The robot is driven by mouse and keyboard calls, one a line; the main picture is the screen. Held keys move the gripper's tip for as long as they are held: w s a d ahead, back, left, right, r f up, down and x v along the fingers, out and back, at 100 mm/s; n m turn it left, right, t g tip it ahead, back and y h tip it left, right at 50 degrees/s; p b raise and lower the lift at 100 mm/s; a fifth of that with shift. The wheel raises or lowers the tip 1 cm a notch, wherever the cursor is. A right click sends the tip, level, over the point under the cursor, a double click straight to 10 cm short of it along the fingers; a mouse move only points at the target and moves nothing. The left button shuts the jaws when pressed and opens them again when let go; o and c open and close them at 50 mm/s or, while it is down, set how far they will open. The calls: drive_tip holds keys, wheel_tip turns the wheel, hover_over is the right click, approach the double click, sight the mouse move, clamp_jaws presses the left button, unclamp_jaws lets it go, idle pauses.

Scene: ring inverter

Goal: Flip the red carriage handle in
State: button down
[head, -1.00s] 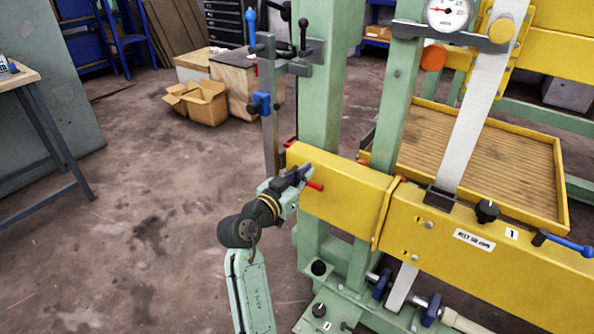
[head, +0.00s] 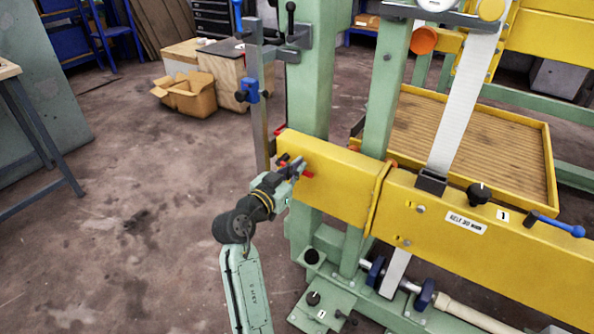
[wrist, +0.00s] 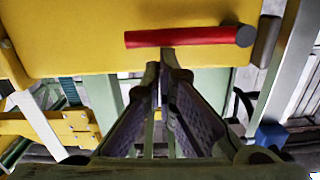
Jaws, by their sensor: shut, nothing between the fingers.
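The red carriage handle (wrist: 185,37) lies nearly level across the yellow carriage beam (wrist: 100,25) in the wrist view, with a dark end cap at its right. In the head view, the handle (head: 308,173) shows as short red pieces on either side of my gripper (head: 298,166), at the left end of the yellow beam (head: 335,186). My gripper also shows in the wrist view (wrist: 162,72). Its fingers are together and empty, with their tips just below the handle's middle. I cannot tell whether they touch it.
A green upright column (head: 308,100) stands behind the beam's left end. A steel post with a blue clamp (head: 250,90) stands left of it. A black knob (head: 479,193) and a blue lever (head: 560,225) sit farther right on the beam. The floor at left is clear.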

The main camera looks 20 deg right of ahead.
drive_tip(key=shift+f+m+b, duration=0.3)
drive_tip(key=shift+b, duration=0.45)
drive_tip(key=w+a+f+m+b, duration=0.1)
drive_tip(key=f+m+b, duration=0.4)
drive_tip(key=b, duration=1)
drive_tip(key=w+a+f+m+t+b, duration=0.1)
drive_tip(key=f+m+b, duration=0.4)
drive_tip(key=m+b, duration=0.5)
drive_tip(key=w+b, duration=0.1)
drive_tip(key=b, duration=0.5)
drive_tip(key=shift+w+a, duration=0.2)
drive_tip(key=shift+a, duration=0.15)
